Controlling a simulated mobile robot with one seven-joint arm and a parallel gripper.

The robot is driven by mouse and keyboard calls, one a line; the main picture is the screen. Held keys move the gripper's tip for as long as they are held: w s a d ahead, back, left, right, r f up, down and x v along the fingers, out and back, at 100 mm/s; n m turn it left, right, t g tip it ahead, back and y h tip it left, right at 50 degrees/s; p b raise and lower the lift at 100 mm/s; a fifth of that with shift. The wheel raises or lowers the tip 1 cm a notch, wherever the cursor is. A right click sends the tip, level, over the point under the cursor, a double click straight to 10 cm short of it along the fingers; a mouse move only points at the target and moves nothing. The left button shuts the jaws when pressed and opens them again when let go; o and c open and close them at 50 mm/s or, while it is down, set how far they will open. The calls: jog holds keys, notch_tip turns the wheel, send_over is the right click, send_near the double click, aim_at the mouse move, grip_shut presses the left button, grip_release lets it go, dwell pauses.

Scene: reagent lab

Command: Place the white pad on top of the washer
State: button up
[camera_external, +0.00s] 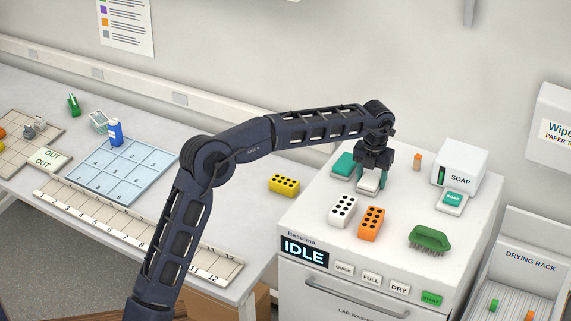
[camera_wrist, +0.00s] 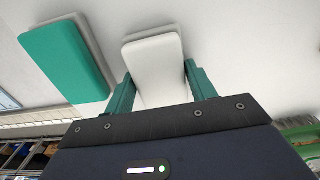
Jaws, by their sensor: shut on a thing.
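The white pad (camera_external: 368,183) is at my gripper (camera_external: 371,184), over the top of the washer (camera_external: 300,215) in the external view. In the wrist view the white pad (camera_wrist: 155,68) lies between the two green fingers of my gripper (camera_wrist: 158,82), which are shut on it. A grey layer shows along the pad's far edge. I cannot tell whether the pad touches the washer top. A teal pad (camera_external: 344,164) lies on the washer just left of the gripper, and it also shows in the wrist view (camera_wrist: 66,57).
On the washer top are a white block with holes (camera_external: 343,209), an orange one (camera_external: 371,221), a green brush (camera_external: 430,239), a small orange piece (camera_external: 417,161) and a soap dispenser (camera_external: 460,167). A yellow block (camera_external: 284,184) sits on the bench.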

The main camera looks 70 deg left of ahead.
aim_at(372, 176)
jog(key=o, duration=1)
notch_tip(372, 176, up, 12)
jog(key=s+d+r+n+y, duration=0.1)
jog(key=s+d+r+n, duration=0.15)
jog(key=d, duration=0.55)
jog(key=s+d+r+n+y, duration=0.1)
jog(key=s+d+r+n, duration=0.15)
jog(key=d, duration=0.55)
jog(key=s+d+r+n+t, duration=0.1)
jog(key=s+d+n, duration=0.5)
jog(key=s+d, duration=0.7)
jog(key=s+d+f+n+t, duration=0.1)
jog(key=s+d+f+n, duration=0.2)
jog(key=s, duration=0.7)
jog(key=s+d+f+n+t, duration=0.1)
jog(key=s+d+n, duration=0.3)
jog(key=s, duration=0.5)
jog(key=s+f+n, duration=0.2)
jog(key=s+f, duration=0.1)
jog(key=s, duration=0.2)
jog(key=s+f+n+t+h, duration=0.1)
jog(key=s+f+n, duration=0.2)
jog(key=s+f, duration=0.1)
jog(key=s+f+n+h, duration=0.1)
jog(key=s+f+n, duration=0.2)
jog(key=s, duration=0.3)
jog(key=shift+s+d+f+t, duration=0.15)
jog(key=shift+d+f+t, duration=0.15)
jog(key=shift+f, duration=0.2)
